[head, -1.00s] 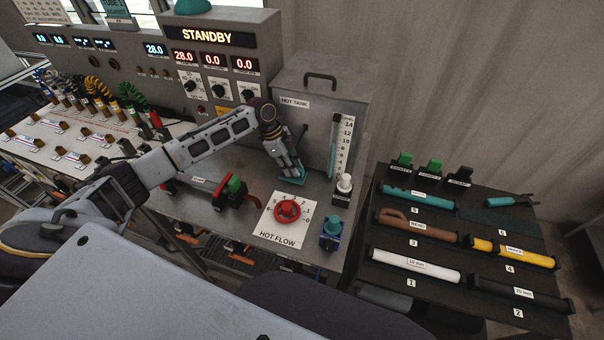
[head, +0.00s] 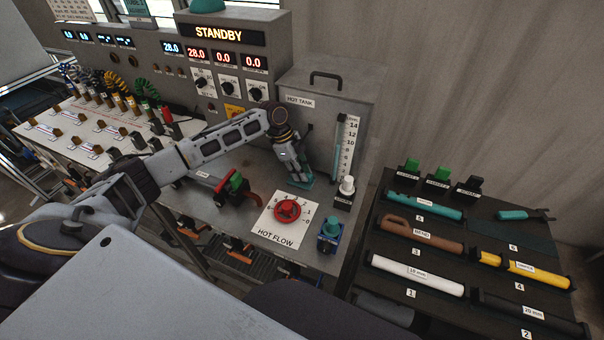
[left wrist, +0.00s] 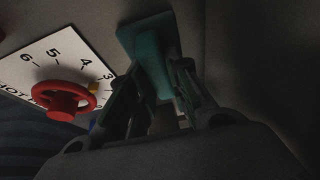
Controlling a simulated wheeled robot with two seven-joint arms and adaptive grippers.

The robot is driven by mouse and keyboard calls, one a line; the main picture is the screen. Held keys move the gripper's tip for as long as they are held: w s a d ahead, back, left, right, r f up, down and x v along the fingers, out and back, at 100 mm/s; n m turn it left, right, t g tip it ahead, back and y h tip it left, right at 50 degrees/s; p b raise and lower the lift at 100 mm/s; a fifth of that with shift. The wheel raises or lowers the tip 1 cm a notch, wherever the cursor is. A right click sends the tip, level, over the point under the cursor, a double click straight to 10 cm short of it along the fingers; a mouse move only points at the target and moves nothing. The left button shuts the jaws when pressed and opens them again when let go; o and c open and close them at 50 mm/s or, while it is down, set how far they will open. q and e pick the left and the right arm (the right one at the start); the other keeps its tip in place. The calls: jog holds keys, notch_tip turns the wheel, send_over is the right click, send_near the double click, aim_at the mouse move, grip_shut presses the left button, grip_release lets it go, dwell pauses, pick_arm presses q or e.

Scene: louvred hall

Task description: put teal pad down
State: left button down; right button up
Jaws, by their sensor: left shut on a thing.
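The teal pad (head: 306,184) is at the steel bench top, in front of the hot tank and just behind the red hot flow knob (head: 288,209). My left gripper (head: 299,177) points down and is shut on the pad's raised middle part. In the left wrist view the flat teal plate (left wrist: 140,34) shows beyond the fingertips (left wrist: 160,78), close to the grey bench surface. I cannot tell whether the plate touches the bench. The fingers hide part of the pad. My right gripper is not in view.
The hot tank (head: 322,108) with its level gauge stands behind. A white-topped switch (head: 346,188) and a teal-topped blue valve (head: 329,233) are to the right. A black rack (head: 440,226) holds labelled tubes.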

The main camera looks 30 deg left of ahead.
pick_arm(q)
jog(key=shift+a, duration=0.1)
jog(key=shift+f, duration=0.1)
jog(key=c, duration=1.3)
grip_release()
jog(key=shift+c, duration=0.2)
jog(key=v, duration=1.2)
jog(key=shift+b, duration=0.4)
jog(key=shift+s, duration=0.15)
